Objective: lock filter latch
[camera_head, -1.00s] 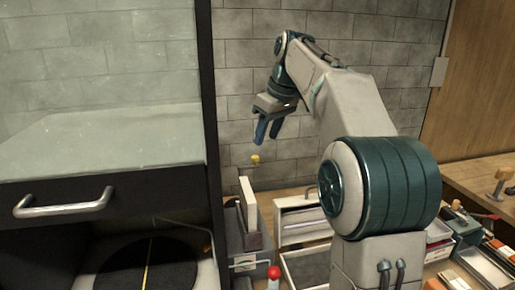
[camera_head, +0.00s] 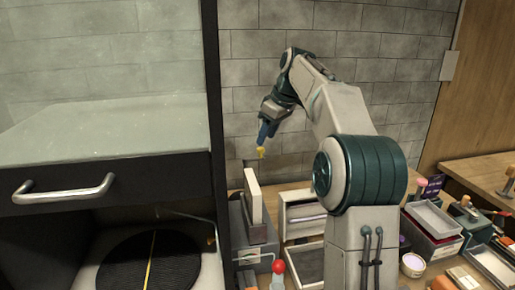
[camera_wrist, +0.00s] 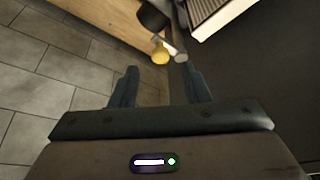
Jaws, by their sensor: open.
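A small yellow knob, which looks like the latch (camera_head: 261,152), shows just below my gripper's fingertips in the head view. In the wrist view the yellow knob (camera_wrist: 160,53) lies ahead of the gap between my fingers, beside a pale rod end and a dark cylinder. My gripper (camera_head: 264,138) points down, open and empty; its two dark fingers (camera_wrist: 161,75) stand apart in the wrist view. I cannot tell whether a finger touches the knob. A grey box with an upright cream panel (camera_head: 253,196), perhaps the filter unit, stands below the knob.
A dark-framed cabinet with a bar handle (camera_head: 64,190) stands close on the left. A red-topped object (camera_head: 278,268) and open trays (camera_head: 300,215) are near the box. The tiled wall (camera_head: 365,55) is behind. More trays and tools crowd the right.

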